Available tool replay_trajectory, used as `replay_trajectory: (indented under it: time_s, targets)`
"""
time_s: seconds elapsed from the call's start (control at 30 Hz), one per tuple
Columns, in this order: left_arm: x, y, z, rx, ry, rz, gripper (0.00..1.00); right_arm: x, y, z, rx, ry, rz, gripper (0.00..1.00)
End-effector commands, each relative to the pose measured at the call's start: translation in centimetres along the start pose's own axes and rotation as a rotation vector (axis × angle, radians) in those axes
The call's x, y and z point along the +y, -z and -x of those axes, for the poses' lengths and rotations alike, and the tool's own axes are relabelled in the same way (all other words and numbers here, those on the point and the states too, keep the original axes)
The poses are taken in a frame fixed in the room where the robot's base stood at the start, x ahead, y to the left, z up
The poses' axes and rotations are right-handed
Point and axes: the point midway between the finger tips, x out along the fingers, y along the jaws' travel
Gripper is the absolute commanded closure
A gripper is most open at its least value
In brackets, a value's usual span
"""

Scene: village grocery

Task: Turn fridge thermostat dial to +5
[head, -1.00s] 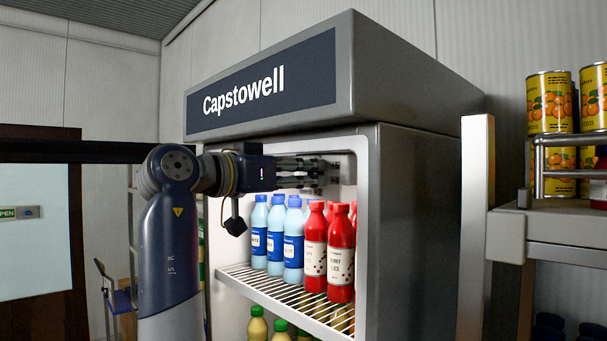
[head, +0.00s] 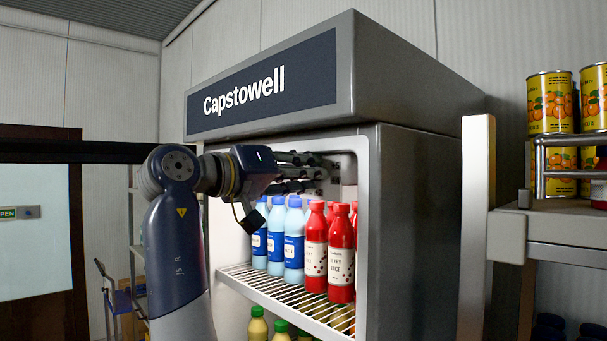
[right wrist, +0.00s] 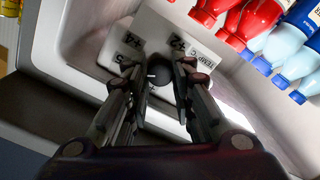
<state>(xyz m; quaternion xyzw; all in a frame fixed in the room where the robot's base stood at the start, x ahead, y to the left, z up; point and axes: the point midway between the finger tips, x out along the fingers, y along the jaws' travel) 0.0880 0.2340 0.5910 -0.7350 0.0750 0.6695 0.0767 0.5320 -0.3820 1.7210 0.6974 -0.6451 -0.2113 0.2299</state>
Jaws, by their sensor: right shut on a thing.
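The fridge thermostat dial (right wrist: 160,75) is a dark round knob with a small white mark, on a pale panel (right wrist: 150,48) in the right wrist view. Dark printed numbers surround it, partly hidden by the fingers; I cannot read the setting surely. My right gripper (right wrist: 160,78) is shut on the dial, one finger on either side. In the head view my right gripper (head: 322,172) reaches into the top of the open fridge (head: 415,180), above the bottles, and hides the dial. My left gripper is not in view.
Blue-labelled bottles (head: 293,240) and red bottles (head: 341,255) stand on the wire shelf (head: 270,290) just below the right gripper. The fridge's side wall is close to the fingers. A shelf with orange-pictured cans (head: 549,103) stands at right. A dark bar (head: 70,151) crosses at left.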

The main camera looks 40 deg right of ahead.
Motion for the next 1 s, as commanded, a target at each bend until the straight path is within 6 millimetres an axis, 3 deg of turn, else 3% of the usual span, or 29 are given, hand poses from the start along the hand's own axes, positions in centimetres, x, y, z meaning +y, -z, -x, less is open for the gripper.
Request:
replay_trajectory:
  time_s: [0.57, 0.6, 0.67, 1.0]
  targets:
    - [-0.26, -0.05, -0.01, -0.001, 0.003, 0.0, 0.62, -0.06, -0.1, -0.09, -0.004, 0.001, 0.036, 1.0]
    - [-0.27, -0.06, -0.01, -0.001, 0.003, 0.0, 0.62, -0.06, -0.1, -0.09, -0.004, 0.001, 0.036, 0.68]
    - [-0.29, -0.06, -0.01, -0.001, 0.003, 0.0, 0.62, -0.05, -0.09, -0.08, -0.003, 0.001, 0.036, 0.56]
    - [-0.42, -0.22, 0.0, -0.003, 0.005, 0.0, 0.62, 0.07, 0.03, 0.0, 0.001, -0.001, 0.034, 0.56]
